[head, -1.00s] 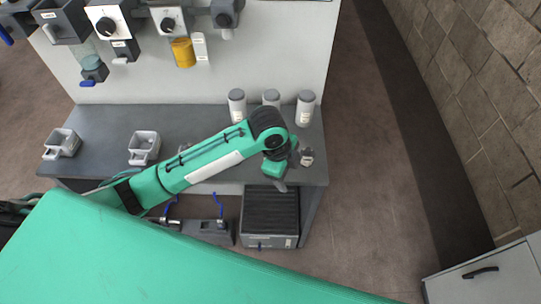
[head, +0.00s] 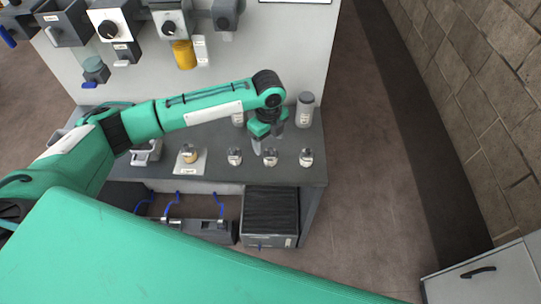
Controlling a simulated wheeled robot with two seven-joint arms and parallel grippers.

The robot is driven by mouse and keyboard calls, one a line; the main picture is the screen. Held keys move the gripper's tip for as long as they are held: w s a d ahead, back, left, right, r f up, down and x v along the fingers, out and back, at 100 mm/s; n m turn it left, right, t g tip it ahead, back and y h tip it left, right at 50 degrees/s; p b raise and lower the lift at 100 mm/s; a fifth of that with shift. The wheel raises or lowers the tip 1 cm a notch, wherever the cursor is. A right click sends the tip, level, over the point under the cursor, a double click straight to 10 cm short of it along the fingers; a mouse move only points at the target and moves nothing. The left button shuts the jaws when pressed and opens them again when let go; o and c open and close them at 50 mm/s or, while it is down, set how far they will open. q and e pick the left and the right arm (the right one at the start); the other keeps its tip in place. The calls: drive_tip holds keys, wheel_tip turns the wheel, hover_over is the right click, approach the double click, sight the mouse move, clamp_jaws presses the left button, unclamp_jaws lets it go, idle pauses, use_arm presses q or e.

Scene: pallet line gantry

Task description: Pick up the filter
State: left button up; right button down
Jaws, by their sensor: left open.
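Several small rounded pieces stand in a row near the front of the grey bench (head: 215,178). Three are silvery with pale labels: a left one (head: 235,156), a middle one (head: 270,157) and a right one (head: 306,158). A tan-topped piece (head: 189,154) sits on a white pad further left. I cannot tell by sight which of these is the filter. My left gripper (head: 266,140) points down, open and empty, just behind and above the middle silvery piece, apart from it as far as I can tell. My right gripper is out of view.
White grey-lidded canisters stand at the back; the right one (head: 305,109) shows clearly, others are partly hidden by my arm. A grey holder (head: 147,150) is at the left. Dispensers hang on the back panel (head: 290,55). A dark ribbed box (head: 270,215) stands below the bench.

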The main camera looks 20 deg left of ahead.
sight(271, 149)
use_arm(q)
wheel_tip(271, 149, down, 3)
drive_tip(key=shift+r, duration=0.1)
drive_tip(key=f, duration=0.1)
drive_tip(key=f+p, duration=0.2)
drive_tip(key=f, duration=0.1)
drive_tip(key=shift+w+d, duration=0.2)
drive_tip(key=shift+d, duration=0.05)
drive_tip(key=shift+f, duration=0.65)
drive_tip(key=c, duration=1.1)
drive_tip(key=shift+r, duration=0.1)
